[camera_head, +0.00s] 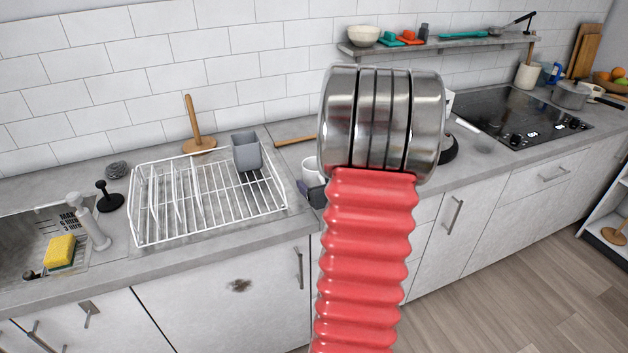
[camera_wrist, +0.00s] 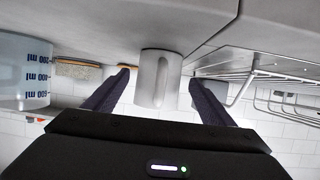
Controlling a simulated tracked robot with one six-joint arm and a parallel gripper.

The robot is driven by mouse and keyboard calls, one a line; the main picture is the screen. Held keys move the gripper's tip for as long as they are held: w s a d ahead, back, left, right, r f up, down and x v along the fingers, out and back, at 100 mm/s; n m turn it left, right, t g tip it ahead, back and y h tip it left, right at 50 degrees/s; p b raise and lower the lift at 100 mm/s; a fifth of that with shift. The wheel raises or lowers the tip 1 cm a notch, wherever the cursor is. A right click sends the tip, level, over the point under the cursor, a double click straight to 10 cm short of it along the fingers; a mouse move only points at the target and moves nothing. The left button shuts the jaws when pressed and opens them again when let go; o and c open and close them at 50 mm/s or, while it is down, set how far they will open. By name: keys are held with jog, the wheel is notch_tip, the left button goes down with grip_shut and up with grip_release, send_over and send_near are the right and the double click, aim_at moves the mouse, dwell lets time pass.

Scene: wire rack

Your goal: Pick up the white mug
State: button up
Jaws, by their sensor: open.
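The white mug (camera_wrist: 156,75) stands on the grey counter in the wrist view, which looks upside down. My gripper (camera_wrist: 158,80) is open, with one dark finger on each side of the mug and visible space between them and its wall. The mug seems to be at or just beyond the fingertips; exact depth is hard to tell. In the head view the mug (camera_head: 309,167) shows only in part, right of the wire rack. My red arm hides its right side, and a dark part of my gripper shows below it.
The white wire rack (camera_head: 207,205) with a grey cutlery cup (camera_head: 246,151) is left of the mug; its wires show in the wrist view (camera_wrist: 262,78). A measuring jug (camera_wrist: 25,75) stands on the mug's other side. A wooden-handled item (camera_head: 295,140) lies behind the mug.

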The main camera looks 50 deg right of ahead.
aim_at(315, 178)
jog(key=shift+x, duration=2.05)
jog(key=shift+c, duration=0.6)
jog(key=c, duration=1.2)
